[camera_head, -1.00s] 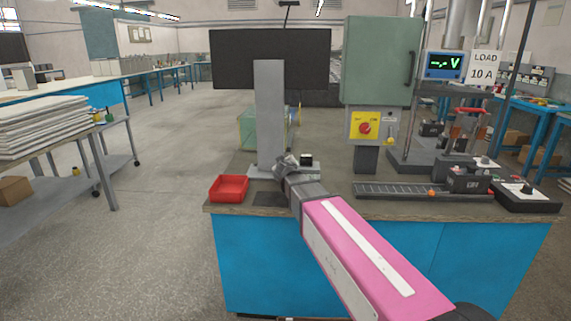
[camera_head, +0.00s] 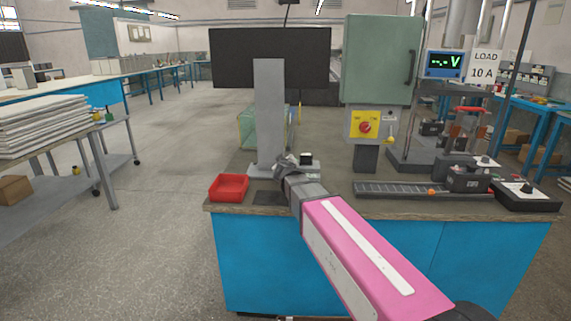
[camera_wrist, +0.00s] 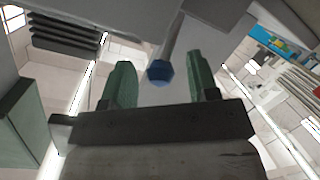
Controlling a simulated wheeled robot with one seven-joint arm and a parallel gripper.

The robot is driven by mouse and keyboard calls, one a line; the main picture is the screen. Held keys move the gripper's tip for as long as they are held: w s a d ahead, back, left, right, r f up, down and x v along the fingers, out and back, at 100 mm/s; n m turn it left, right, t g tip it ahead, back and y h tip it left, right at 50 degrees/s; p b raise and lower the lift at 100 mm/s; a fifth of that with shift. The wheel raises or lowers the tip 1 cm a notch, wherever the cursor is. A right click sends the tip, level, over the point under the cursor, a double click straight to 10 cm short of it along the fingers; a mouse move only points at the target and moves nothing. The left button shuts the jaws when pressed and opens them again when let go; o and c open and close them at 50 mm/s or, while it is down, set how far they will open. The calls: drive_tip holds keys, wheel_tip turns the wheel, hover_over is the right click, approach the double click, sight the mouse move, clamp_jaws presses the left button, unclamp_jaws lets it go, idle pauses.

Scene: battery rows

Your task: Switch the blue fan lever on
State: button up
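The blue fan lever shows in the wrist view as a blue faceted knob (camera_wrist: 160,71) at the end of a grey stem. It lies between the two green fingers of my gripper (camera_wrist: 158,62), with a visible gap on each side. My gripper is open and holds nothing. In the head view my gripper (camera_head: 287,160) is at the foot of the tall grey post (camera_head: 269,110) on the bench. The lever is not visible there; my gripper and wrist cover that spot.
A red tray (camera_head: 229,187) sits left of my gripper on the bench (camera_head: 330,203). A green cabinet (camera_head: 378,60) with a yellow switch panel (camera_head: 365,124) stands to the right. A grey rail (camera_head: 405,189) and a black battery (camera_head: 467,178) are on the right side.

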drive_tip(key=shift+s, duration=0.1)
drive_tip(key=v, duration=1)
drive_tip(key=shift+s, duration=0.3)
drive_tip(key=shift+r, duration=0.1)
drive_tip(key=shift+c, duration=0.3)
